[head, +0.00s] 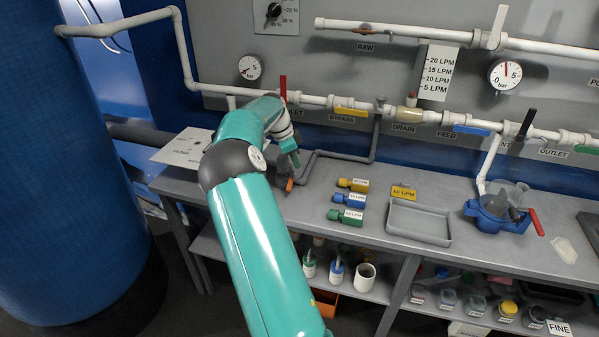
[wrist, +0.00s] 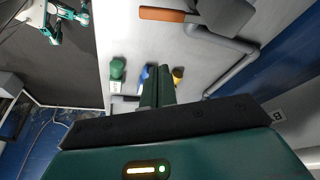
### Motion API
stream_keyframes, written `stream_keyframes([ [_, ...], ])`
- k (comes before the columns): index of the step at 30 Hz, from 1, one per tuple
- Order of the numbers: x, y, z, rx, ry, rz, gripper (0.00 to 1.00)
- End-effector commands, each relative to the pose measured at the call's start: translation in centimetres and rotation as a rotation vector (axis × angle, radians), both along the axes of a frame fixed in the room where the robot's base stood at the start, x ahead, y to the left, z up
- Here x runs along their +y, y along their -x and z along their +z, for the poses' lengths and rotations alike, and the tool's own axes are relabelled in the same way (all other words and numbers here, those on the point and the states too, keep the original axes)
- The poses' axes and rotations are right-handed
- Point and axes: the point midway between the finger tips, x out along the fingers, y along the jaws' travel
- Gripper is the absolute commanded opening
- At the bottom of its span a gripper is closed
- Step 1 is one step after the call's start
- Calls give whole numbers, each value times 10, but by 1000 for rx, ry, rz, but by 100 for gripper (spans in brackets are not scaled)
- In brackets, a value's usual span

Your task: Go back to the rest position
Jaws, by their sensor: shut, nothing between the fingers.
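My gripper (head: 291,160) hangs over the left part of the grey bench, below the pipe run, with my teal arm bent above it. In the wrist view its two fingers (wrist: 158,86) are together with nothing held. Beyond the fingertips are a green fitting (wrist: 117,68), a blue fitting (wrist: 144,75) and a yellow fitting (wrist: 178,76), apart from the gripper. In the head view the yellow (head: 353,185), blue (head: 348,200) and green (head: 345,217) fittings lie in a column on the bench.
An orange-handled item (wrist: 166,15) lies near the gripper, beside a grey pipe (wrist: 232,75). A grey tray (head: 418,222) and a blue housing (head: 497,215) stand to the right. White pipes with valves cross the back panel. A blue tank (head: 60,180) stands left. Bottles fill the lower shelf.

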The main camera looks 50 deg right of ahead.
Motion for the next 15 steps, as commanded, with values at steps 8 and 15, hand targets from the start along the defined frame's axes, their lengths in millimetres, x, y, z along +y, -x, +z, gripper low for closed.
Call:
stream_keyframes([
  [8, 2, -2, 9, 1, 0, -1, 0],
  [15, 8, -2, 15, -10, -11, 21, 0],
])
